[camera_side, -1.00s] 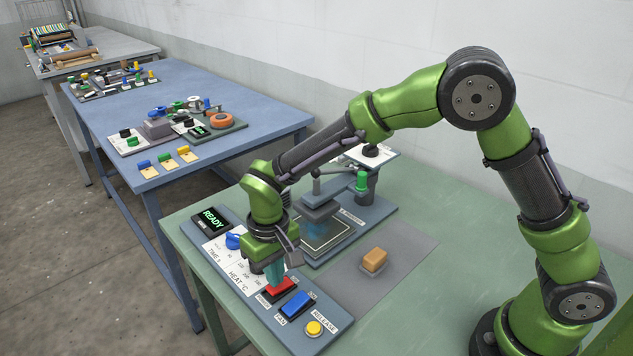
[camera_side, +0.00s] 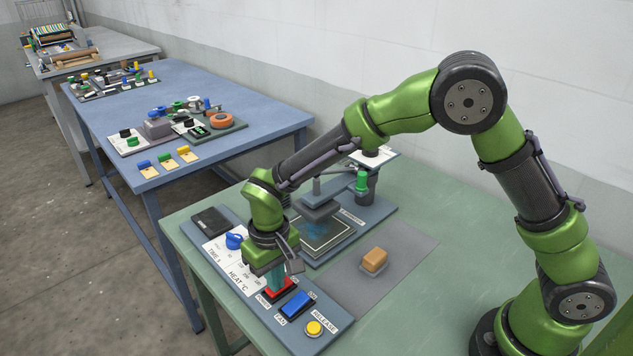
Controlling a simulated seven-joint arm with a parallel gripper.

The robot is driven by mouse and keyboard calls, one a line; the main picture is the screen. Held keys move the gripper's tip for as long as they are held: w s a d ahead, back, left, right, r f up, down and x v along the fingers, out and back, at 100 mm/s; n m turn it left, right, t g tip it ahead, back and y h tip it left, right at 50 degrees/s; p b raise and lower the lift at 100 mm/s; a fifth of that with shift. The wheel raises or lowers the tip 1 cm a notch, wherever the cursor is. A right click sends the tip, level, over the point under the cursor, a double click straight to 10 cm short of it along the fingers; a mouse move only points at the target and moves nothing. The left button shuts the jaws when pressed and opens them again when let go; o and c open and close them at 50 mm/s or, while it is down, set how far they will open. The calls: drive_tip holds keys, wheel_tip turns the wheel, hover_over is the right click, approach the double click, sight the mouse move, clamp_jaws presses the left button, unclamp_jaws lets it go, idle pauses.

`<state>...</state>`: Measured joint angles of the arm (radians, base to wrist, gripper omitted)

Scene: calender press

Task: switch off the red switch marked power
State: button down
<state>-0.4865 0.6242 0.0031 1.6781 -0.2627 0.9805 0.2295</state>
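The red power switch (camera_side: 280,290) sits on the grey-blue control panel (camera_side: 298,343), left of the blue fan switch. My gripper (camera_side: 275,281) points down with its teal fingertips at the red switch, apparently touching it. The fingers hide part of the switch, and I cannot tell whether they are open or shut. The display (camera_side: 210,221) at the panel's far end is dark.
A blue fan switch (camera_side: 297,304) and a yellow release button (camera_side: 314,328) are close by on the right. A blue knob (camera_side: 236,241) is behind my gripper. The press (camera_side: 320,207) stands beyond, and a tan block (camera_side: 375,260) lies on a grey mat (camera_side: 401,240).

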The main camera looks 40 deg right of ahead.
sight(286, 296)
drive_tip(key=shift+r, duration=3.45)
drive_tip(key=s+d+r+m+t+y, duration=0.2)
drive_tip(key=s+d+r+m+t, duration=0.2)
drive_tip(key=s+d+r, duration=1)
drive_tip(key=s+d+t, duration=0.2)
drive_tip(key=d+t, duration=0.1)
drive_tip(key=d, duration=0.1)
drive_tip(key=shift+s, duration=0.2)
